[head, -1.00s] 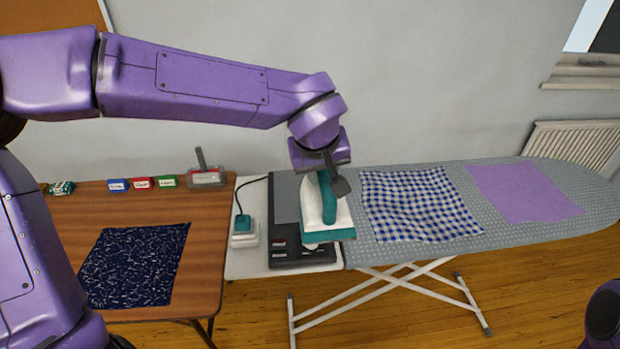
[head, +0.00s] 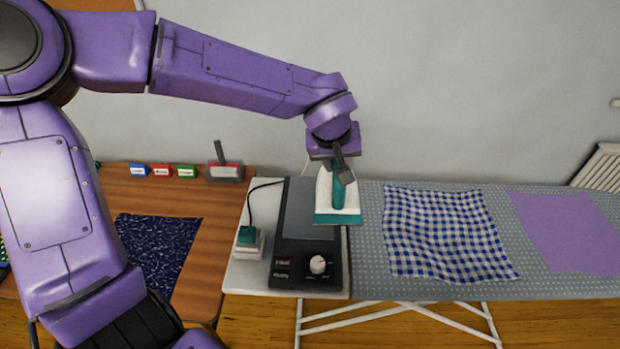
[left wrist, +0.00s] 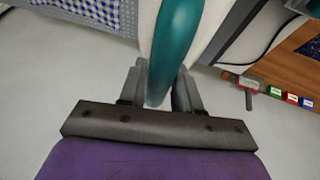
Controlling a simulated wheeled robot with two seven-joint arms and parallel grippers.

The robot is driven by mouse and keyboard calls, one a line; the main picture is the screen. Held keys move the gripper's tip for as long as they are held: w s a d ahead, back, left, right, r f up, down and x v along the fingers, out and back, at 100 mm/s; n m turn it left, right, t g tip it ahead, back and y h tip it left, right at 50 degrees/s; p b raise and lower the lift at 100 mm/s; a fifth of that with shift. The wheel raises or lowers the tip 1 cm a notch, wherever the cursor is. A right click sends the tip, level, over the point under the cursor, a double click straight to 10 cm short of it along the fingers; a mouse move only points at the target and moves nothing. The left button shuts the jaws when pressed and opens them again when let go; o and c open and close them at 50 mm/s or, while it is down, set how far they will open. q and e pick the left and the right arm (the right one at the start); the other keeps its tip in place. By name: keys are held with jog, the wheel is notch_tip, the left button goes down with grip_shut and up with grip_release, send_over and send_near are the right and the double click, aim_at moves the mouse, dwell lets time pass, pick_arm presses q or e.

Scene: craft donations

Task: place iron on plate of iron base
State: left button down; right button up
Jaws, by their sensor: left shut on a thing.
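The iron (head: 337,205), white with a teal handle and teal heel, is held by my left gripper (head: 340,160) over the right edge of the iron base. The gripper is shut on the iron's handle, which also shows between the fingers (left wrist: 160,95) in the left wrist view. The iron base (head: 285,255) is a dark unit with a white knob and labels at its front. Its grey plate (head: 297,215) lies left of the iron and looks bare. Whether the iron touches the base cannot be told. My right gripper does not show.
The ironing board (head: 370,270) holds a blue checked cloth (head: 440,235) and a purple cloth (head: 565,232). A white and teal corded item (head: 248,242) stands left of the base. The wooden table (head: 205,225) holds a dark patterned cloth (head: 160,245) and several small coloured blocks.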

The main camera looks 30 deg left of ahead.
pick_arm(q)
jog(key=w+a+f, duration=0.1)
jog(key=a+f, duration=0.6)
jog(key=f, duration=0.3)
jog(key=shift+a, duration=0.4)
jog(key=c, duration=0.8)
grip_release()
jog(key=shift+s+f, duration=0.1)
jog(key=shift+f, duration=0.05)
